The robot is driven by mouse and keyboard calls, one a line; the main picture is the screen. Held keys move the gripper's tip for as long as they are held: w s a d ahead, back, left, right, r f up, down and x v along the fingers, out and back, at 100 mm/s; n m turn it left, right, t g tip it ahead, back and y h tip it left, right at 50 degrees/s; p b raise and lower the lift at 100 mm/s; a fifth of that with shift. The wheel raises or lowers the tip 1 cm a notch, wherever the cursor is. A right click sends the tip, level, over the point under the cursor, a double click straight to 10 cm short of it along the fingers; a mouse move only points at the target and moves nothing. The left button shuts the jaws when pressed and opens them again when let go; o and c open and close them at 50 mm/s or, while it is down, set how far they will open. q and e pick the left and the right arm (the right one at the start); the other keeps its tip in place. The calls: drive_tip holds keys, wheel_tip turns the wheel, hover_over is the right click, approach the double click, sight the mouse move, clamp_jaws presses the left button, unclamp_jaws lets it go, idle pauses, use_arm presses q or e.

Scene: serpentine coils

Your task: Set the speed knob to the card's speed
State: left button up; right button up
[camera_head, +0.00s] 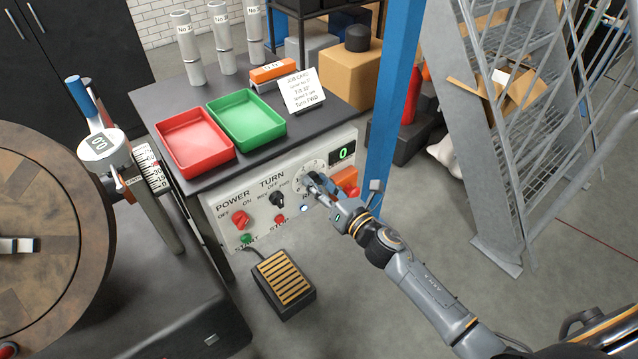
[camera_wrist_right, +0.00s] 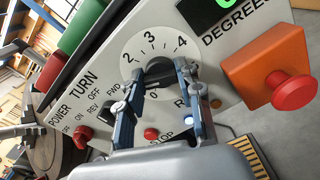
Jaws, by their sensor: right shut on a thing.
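The black speed knob (camera_wrist_right: 159,72) sits in the middle of a round white dial (camera_wrist_right: 133,45) numbered 2, 3, 4 and 0 where visible. My right gripper (camera_head: 316,184) is at the control panel (camera_head: 222,213), shut on this knob, with one finger on each side of it in the right wrist view. The fingers hide part of the dial, and I cannot tell where the knob's pointer stands. The white job card (camera_head: 300,92) stands tilted on the bench top. Its last line reads "Turn FWD"; the speed line is too small to read surely. My left gripper is not in view.
The panel also has a red power knob (camera_head: 240,219), a black turn knob (camera_head: 277,199), a green display (camera_head: 343,153) and a red button on an orange box (camera_wrist_right: 292,91). Red (camera_head: 226,157) and green (camera_head: 281,133) trays lie on the bench. A blue post (camera_head: 388,100) stands close by.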

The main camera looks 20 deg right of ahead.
drive_tip(key=m, duration=0.5)
drive_tip(key=shift+m+p, duration=0.3)
drive_tip(key=shift+p, duration=0.05)
drive_tip(key=m+p, duration=0.1)
drive_tip(key=m, duration=0.3)
drive_tip(key=shift+d+f+m, duration=0.1)
drive_tip(key=shift+m, duration=0.2)
drive_tip(key=m+p, duration=0.1)
drive_tip(key=m, duration=0.4)
drive_tip(key=shift+a+f+m+p, duration=0.1)
drive_tip(key=shift+m+p, duration=0.4)
drive_tip(key=shift+m, duration=3.25)
drive_tip(key=shift+a+f+m+p, duration=0.1)
drive_tip(key=shift+m+p, duration=0.4)
drive_tip(key=shift+m, duration=3.3)
drive_tip(key=shift+a+f+m+p, duration=0.1)
drive_tip(key=shift+m+p, duration=0.4)
drive_tip(key=shift+m, duration=3.25)
drive_tip(key=o, duration=1.1)
drive_tip(key=shift+o, duration=0.2)
drive_tip(key=shift+r, duration=0.1)
